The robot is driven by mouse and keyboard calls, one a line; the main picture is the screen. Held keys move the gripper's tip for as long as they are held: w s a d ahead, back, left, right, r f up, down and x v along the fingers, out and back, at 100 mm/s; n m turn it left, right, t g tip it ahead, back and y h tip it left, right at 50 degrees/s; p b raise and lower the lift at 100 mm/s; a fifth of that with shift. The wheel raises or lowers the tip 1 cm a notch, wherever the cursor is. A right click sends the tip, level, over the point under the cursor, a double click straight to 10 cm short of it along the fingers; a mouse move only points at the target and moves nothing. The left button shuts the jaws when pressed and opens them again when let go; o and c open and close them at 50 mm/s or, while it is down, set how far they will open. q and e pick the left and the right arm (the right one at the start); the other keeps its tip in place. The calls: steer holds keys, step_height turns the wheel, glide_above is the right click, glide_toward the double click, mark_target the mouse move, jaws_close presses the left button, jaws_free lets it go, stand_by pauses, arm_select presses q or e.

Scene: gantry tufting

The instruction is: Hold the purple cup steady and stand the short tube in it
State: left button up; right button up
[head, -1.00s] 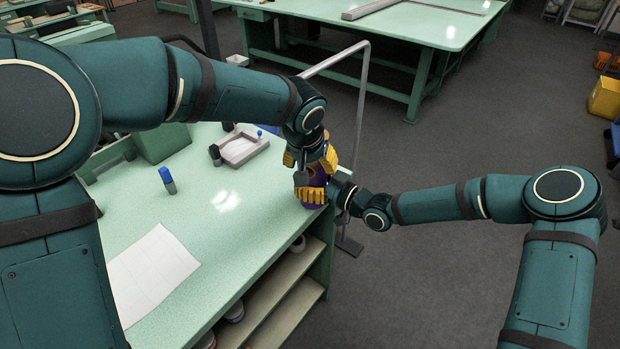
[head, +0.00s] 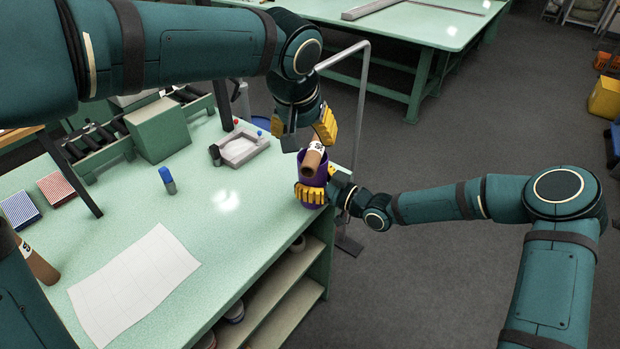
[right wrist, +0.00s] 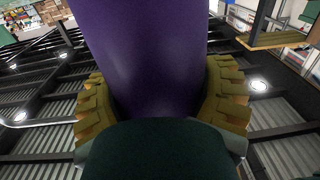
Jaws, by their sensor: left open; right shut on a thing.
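The purple cup (head: 316,170) stands upright at the right corner of the green table. My right gripper (head: 311,193) is shut around its lower part; in the right wrist view the cup (right wrist: 145,50) fills the space between the yellow fingers. The short brown tube (head: 313,156) with a white label stands in the cup, tilted, its upper end out of the mouth. Its lower end is hidden inside the cup. My left gripper (head: 308,128) is open just above the tube, its fingers apart from each other.
A grey square tray (head: 240,150), a blue-capped tube (head: 167,180) and a white gridded sheet (head: 135,285) lie on the table. Another brown tube (head: 38,263) is at the left. A thin metal post (head: 362,110) rises behind the cup.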

steer(key=o, duration=1.1)
steer(key=shift+o, duration=0.2)
steer(key=shift+d, duration=0.1)
steer(key=v, duration=1.2)
